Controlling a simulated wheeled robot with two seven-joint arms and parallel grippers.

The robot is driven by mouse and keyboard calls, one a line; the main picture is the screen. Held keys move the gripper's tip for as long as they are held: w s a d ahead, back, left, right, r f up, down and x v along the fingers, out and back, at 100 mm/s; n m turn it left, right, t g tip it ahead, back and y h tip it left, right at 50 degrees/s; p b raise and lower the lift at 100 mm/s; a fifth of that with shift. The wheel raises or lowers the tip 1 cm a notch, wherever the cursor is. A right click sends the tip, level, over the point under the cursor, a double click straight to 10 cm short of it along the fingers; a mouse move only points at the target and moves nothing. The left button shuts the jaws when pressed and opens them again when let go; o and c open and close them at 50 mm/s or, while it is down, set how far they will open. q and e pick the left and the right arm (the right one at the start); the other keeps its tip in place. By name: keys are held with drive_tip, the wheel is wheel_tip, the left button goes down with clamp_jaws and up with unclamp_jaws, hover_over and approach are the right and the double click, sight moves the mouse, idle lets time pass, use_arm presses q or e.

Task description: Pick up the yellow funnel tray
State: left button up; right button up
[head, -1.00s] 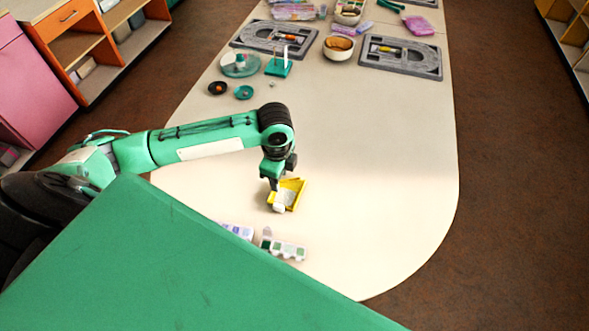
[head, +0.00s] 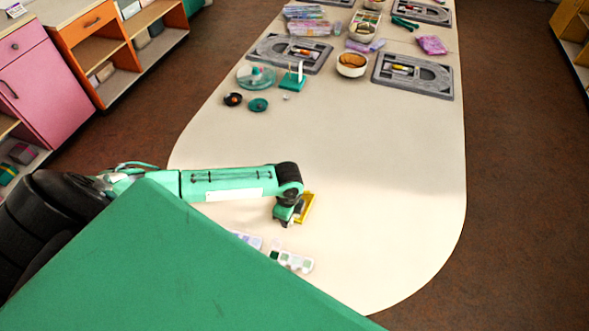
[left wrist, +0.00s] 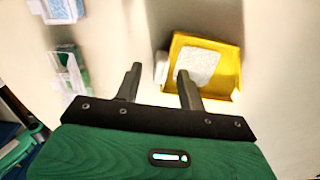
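The yellow funnel tray (head: 307,208) lies on the near part of the pale table, partly hidden by my left gripper (head: 291,219). In the left wrist view the tray (left wrist: 226,81) is a shallow yellow box with a speckled white patch inside. A small white piece (left wrist: 161,66) sits at its left side. My left gripper (left wrist: 157,78) has its two fingers well apart. The right finger overlaps the tray in that picture, and the left finger is over bare table. Whether a finger touches the tray is unclear. My right gripper is not in view.
Pale bead boxes (head: 293,262) stand close by on the near side of the tray. Grey boards (head: 445,86), a bowl (head: 352,71) and teal parts (head: 258,105) are far back. The middle of the table is clear.

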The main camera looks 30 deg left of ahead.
use_arm(q)
drive_tip(key=shift+f, duration=0.2)
clamp_jaws()
drive_tip(key=shift+r, duration=0.1)
